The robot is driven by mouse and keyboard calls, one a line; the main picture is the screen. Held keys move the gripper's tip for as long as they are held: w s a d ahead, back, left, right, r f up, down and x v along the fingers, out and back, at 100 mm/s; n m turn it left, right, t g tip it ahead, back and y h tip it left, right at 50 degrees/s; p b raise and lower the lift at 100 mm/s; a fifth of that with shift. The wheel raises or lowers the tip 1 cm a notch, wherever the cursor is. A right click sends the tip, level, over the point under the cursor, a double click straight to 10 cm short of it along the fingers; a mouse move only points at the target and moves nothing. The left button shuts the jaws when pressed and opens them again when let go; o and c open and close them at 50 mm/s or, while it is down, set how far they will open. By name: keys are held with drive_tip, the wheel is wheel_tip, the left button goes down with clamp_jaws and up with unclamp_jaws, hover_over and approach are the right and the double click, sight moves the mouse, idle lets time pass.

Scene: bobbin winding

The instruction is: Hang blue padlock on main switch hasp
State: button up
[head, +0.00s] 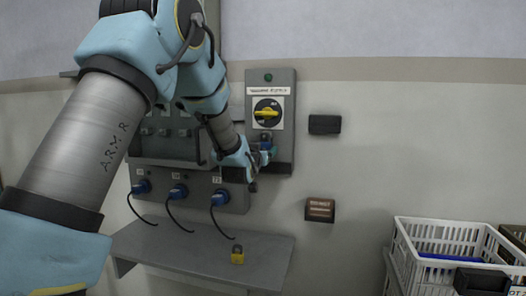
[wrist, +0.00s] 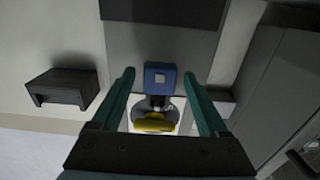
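The main switch (head: 267,112), a yellow knob on a black disc, is on a grey panel on the wall; the knob (wrist: 153,125) also shows low in the wrist view. The blue padlock (wrist: 160,78) is between my fingers in the wrist view, at the dark hasp (wrist: 157,101) beside the knob; it looks hung there, but I cannot see the shackle clearly. In the head view the padlock (head: 266,145) is partly hidden by my gripper (head: 267,155). My gripper (wrist: 160,75) is open, with a gap between each finger and the padlock.
A yellow padlock (head: 238,256) stands on the grey shelf (head: 185,248) below. Blue plugs (head: 178,191) with black cables sit along the lower left box. A black wall box (head: 324,124) and a brown one (head: 320,210) are to the right. A white crate (head: 440,236) is lower right.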

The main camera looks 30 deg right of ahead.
drive_tip(key=shift+o, duration=0.4)
drive_tip(key=b+v, duration=0.3)
drive_tip(key=v, duration=0.8)
drive_tip(key=a+f+n+g+y+p, duration=0.15)
drive_tip(key=a+f+y, duration=0.35)
drive_tip(key=a, duration=0.7)
drive_tip(key=a+f+n+g+y+p, duration=0.1)
drive_tip(key=a+f+n+g+y, duration=0.25)
drive_tip(key=a+f, duration=0.6)
drive_tip(key=s+a+f+n+g+y, duration=0.1)
drive_tip(key=s+a+g, duration=0.2)
drive_tip(key=s+a, duration=0.4)
drive_tip(key=s+a+f+n+g+y+p, duration=0.1)
drive_tip(key=s+a+g+y, duration=0.1)
drive_tip(key=s+a, duration=0.4)
drive_tip(key=a+g, duration=0.1)
drive_tip(key=a, duration=0.4)
drive_tip(key=shift+s+f+g, duration=0.2)
drive_tip(key=shift+s+g, duration=0.1)
drive_tip(key=shift+s, duration=0.1)
